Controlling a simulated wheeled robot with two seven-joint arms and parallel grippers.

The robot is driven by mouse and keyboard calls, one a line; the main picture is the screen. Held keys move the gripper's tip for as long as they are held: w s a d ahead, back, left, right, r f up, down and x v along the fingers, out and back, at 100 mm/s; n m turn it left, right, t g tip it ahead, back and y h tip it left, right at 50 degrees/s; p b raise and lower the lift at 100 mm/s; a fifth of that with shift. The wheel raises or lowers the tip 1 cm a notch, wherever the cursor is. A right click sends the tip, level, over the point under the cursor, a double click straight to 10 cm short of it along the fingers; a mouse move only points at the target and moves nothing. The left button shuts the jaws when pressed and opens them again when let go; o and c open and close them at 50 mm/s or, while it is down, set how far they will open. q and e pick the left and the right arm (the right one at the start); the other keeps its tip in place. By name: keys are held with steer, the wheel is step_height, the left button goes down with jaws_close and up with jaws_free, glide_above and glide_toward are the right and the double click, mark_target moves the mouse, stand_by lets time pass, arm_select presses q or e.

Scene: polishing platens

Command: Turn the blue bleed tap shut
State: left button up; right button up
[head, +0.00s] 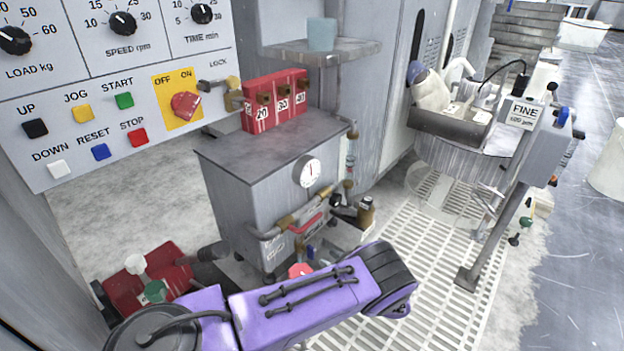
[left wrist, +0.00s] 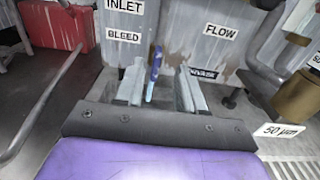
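The blue bleed tap (left wrist: 154,66) shows in the left wrist view as an upright blue lever, just right of the BLEED label (left wrist: 124,37). My left gripper (left wrist: 160,90) is open, with a finger on each side of the lever's line of sight. The lever appears nearer the left finger, with a gap to both; I cannot tell how far beyond the fingertips it lies. In the head view a small blue piece (head: 310,251) low on the grey cabinet seems to be this tap. My purple left arm crosses below it, and the gripper is hidden there. My right gripper is not in view.
The grey cabinet (head: 232,195) carries a gauge (head: 310,172), pipes and red numbered blocks (head: 275,100). A red box (head: 150,285) stands at lower left. Grating floor (head: 425,235) lies open to the right.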

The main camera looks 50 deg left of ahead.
mark_target(314, 250)
arm_select(q)
steer(key=a, duration=0.2)
steer(key=a+b, duration=0.1)
steer(key=a, duration=0.1)
steer(key=s+a, duration=0.1)
steer(key=a, duration=0.2)
steer(key=shift+f, duration=0.1)
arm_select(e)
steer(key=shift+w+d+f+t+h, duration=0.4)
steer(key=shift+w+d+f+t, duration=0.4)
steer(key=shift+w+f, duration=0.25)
arm_select(q)
steer(key=shift+a+b, duration=0.3)
steer(key=shift+a, duration=0.25)
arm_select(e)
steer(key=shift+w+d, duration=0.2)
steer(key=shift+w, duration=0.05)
arm_select(q)
steer(key=shift+d, duration=0.1)
jaws_close()
